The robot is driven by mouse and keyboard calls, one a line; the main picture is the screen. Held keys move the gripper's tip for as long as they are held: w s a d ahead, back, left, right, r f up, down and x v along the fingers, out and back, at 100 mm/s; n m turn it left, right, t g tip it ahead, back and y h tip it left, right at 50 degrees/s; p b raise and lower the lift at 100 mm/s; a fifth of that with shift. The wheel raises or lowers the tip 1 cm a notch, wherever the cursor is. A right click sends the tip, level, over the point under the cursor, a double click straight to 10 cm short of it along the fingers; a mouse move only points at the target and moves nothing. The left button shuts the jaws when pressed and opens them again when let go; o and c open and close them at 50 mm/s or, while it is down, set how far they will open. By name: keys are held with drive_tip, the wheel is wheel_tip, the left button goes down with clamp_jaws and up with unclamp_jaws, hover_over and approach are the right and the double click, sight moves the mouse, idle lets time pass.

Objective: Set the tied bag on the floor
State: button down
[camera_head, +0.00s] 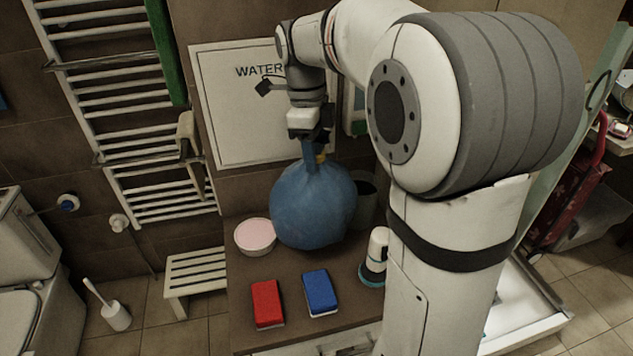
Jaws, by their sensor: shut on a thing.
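The tied bag (311,207) is blue, round and full, with its gathered neck pointing up. My gripper (317,137) points down and is shut on the neck of the bag, near a yellowish tie. The bag hangs upright over the brown counter (240,305); I cannot tell whether its underside touches the counter. My arm hides part of the right side. The tiled floor (145,320) shows at the lower left.
A pink-topped white bowl (255,236), a red sponge (267,303), a blue sponge (321,292), a white bottle (376,252) and a dark bin (364,198) surround the bag. A white stool (195,270) and toilet brush (115,315) stand left of the counter.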

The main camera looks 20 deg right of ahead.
sight(315, 179)
drive_tip(key=shift+f, duration=3.6)
drive_tip(key=c, duration=0.8)
unclamp_jaws()
